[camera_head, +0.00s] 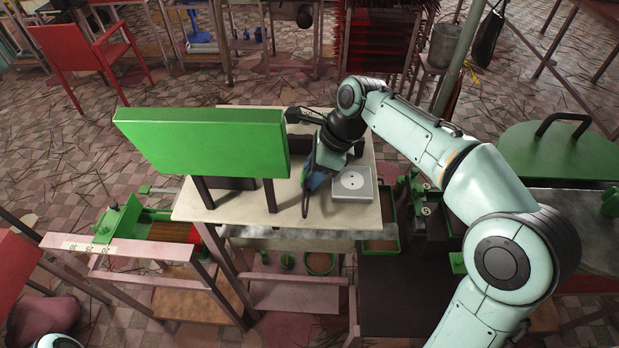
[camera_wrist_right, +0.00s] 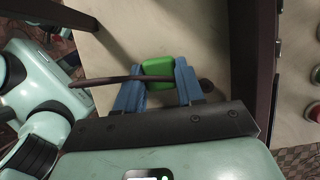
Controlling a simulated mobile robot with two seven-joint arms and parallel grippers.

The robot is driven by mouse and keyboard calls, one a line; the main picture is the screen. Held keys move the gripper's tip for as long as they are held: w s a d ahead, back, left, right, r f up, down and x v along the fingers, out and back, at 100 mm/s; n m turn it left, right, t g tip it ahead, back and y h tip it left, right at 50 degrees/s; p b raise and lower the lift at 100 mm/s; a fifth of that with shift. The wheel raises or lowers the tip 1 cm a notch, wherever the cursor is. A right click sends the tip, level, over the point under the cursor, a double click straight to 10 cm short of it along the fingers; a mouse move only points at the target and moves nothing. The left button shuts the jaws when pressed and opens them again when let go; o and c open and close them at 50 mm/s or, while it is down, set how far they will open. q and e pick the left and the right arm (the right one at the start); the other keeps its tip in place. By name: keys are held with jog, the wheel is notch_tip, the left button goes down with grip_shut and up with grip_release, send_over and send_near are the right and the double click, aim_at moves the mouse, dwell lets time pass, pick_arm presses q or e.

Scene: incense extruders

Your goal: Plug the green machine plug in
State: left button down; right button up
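My right gripper (camera_head: 315,178) has blue fingers and points down over the pale table, just left of the white socket. In the right wrist view its fingers (camera_wrist_right: 158,82) close on both sides of a small green plug (camera_wrist_right: 158,67). A dark brown cord (camera_wrist_right: 105,80) runs left from the plug. The white square socket (camera_head: 352,184) with a round recess lies on the table, apart from the plug. In the head view the fingers mostly hide the plug, and a dark cord loop hangs below them.
A large green panel (camera_head: 205,143) on dark legs stands on the table (camera_head: 250,208) left of the gripper. Green trays (camera_head: 380,244) and dark machinery (camera_head: 430,215) lie beyond the table's right edge. The tabletop around the socket is clear.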

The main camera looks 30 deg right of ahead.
dwell(0.3)
